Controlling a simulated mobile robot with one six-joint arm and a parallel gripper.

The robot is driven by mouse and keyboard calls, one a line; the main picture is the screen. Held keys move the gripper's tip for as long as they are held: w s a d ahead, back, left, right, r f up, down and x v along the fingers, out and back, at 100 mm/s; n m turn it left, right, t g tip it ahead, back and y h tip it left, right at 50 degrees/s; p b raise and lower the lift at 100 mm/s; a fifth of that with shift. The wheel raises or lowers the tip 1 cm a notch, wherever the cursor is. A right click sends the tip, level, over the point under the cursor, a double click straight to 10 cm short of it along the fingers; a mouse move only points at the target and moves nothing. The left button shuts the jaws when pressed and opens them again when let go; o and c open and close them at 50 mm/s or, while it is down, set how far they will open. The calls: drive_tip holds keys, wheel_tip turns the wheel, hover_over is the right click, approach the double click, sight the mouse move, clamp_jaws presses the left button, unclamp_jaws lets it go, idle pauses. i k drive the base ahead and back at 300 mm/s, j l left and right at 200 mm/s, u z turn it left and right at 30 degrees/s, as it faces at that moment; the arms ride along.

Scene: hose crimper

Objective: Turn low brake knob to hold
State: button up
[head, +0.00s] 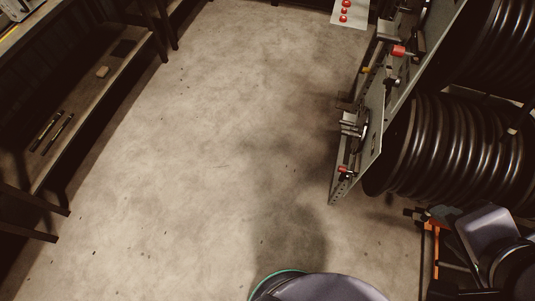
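A small red knob (343,170) sits low on the grey perforated rack plate, near its bottom end, beside the lower hose reel (450,150). A larger red knob (398,51) sits higher on the same rack, by the upper reel (505,45). The knobs are too small to read their setting, and no label is legible. A dark, jaw-like end (412,213) at the lower right appears to be my gripper. It is below and to the right of the low knob, apart from it. Its fingers are too small and dark to tell open from shut.
A grey plate with metal fittings (351,124) projects from the rack toward the aisle. An orange upright (431,250) stands at the lower right. A dark shelf bench (95,100) lines the left. A white panel with red buttons (347,12) is at the top. The concrete floor (215,140) between is clear.

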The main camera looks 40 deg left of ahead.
sight(346, 176)
drive_tip(key=k+j+u, duration=0.2)
drive_tip(key=i+j+u, duration=0.1)
drive_tip(key=j+u, duration=0.15)
drive_tip(key=j, duration=0.15)
drive_tip(key=i+j+z, duration=0.7)
drive_tip(key=j, duration=0.25)
